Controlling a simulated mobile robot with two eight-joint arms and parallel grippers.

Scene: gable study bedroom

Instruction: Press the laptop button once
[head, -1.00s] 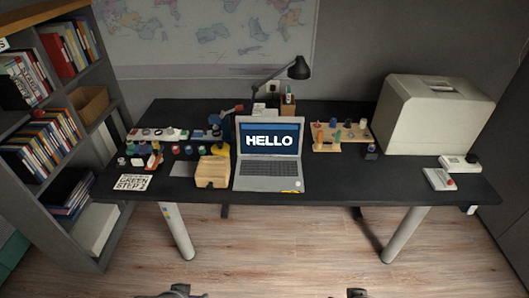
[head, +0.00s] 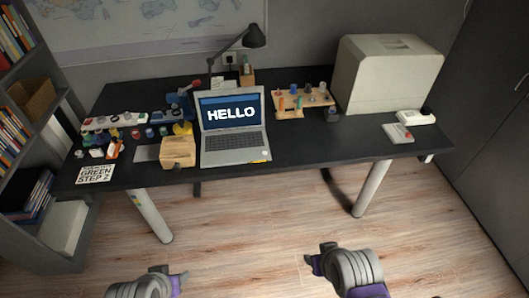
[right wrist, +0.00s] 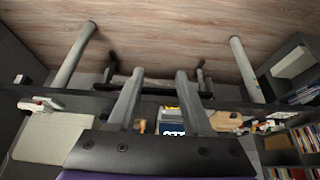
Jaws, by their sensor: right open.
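The open laptop (head: 233,128) stands on the dark desk, its screen showing HELLO. A small yellow mark shows at its front right corner. I cannot make out a separate button on it. My right gripper (head: 318,257) is in front of the desk, well short of the laptop. In the right wrist view my right gripper (right wrist: 160,74) has its two fingers apart with nothing between them, and the laptop screen (right wrist: 172,128) shows upside down, partly hidden. My left gripper (head: 178,271) is low at the bottom of the head view, away from the desk; its jaws are unclear.
On the desk (head: 300,150), a wooden block (head: 178,151) stands close left of the laptop. A pegboard (head: 303,98), lamp (head: 254,37), large pale box (head: 388,75) and small white device with a red spot (head: 397,133) stand right or behind. Floor before the desk is clear.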

